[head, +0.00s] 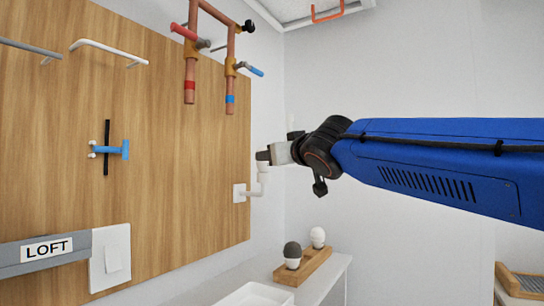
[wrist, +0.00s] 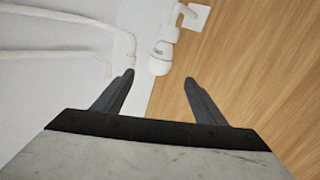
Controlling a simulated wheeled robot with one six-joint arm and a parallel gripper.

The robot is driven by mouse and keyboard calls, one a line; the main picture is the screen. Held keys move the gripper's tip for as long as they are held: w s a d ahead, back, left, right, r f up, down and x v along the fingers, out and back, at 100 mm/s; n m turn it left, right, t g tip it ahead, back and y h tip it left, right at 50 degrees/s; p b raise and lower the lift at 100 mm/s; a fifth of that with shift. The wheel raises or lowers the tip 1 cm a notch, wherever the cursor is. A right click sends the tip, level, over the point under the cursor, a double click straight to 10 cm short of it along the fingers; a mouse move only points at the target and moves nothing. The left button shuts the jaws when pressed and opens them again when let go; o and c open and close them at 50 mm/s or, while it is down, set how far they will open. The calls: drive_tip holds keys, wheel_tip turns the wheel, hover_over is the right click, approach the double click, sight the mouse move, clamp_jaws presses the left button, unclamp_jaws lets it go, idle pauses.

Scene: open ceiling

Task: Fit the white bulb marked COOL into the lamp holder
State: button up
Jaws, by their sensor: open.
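The white lamp holder (head: 254,191) is on the wall panel at the end of a bent white arm, its upper end close to my gripper. In the wrist view the holder (wrist: 182,18) ends in a rounded white part (wrist: 159,62) with a faint grey mark. I cannot tell whether that part is a bulb or the socket. My gripper (head: 264,156) is open, and in the wrist view its fingers (wrist: 160,80) spread with the rounded part ahead between their tips. A white bulb (head: 318,236) stands upright in a wooden rack (head: 310,266); its marking is unreadable.
A white tray (head: 255,296) is in front. Copper pipes (head: 190,70) with red and blue handles hang above left. White pipes (wrist: 70,22) run along the wall.

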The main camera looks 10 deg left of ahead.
drive_tip(key=v, duration=0.5)
drive_tip(key=shift+s+d, duration=0.1)
drive_tip(key=shift+s, duration=0.15)
drive_tip(key=s+d+f+m+g+h, duration=0.2)
drive_tip(key=d+f+h, duration=0.2)
drive_tip(key=d+f, duration=0.85)
drive_tip(key=s+d+f+m+g+h, duration=0.1)
drive_tip(key=s+d+f+m+h, duration=0.25)
drive_tip(key=d+f, duration=0.95)
drive_tip(key=s+d+f+g+h, duration=0.1)
drive_tip(key=s+d+f+g, duration=0.1)
drive_tip(key=s+d+f, duration=0.3)
drive_tip(key=s+d+f+m+g+h, duration=0.1)
drive_tip(key=s+d+f, duration=0.3)
drive_tip(key=f, duration=0.5)
drive_tip(key=shift+s+d+g, duration=0.4)
drive_tip(key=shift+d, duration=0.35)
drive_tip(key=s+d+f+g, duration=0.1)
drive_tip(key=s+f, duration=0.3)
drive_tip(key=s+d+f+m+g, duration=0.1)
drive_tip(key=s+f, duration=0.3)
drive_tip(key=f, duration=0.1)
drive_tip(key=s+f+g, duration=0.1)
drive_tip(key=s+f, duration=0.3)
drive_tip(key=s, duration=0.1)
drive_tip(key=shift+s+d+f+g, duration=0.1)
drive_tip(key=shift+d+f+g, duration=0.2)
drive_tip(key=shift+d, duration=0.1)
drive_tip(key=shift+c, duration=0.2)
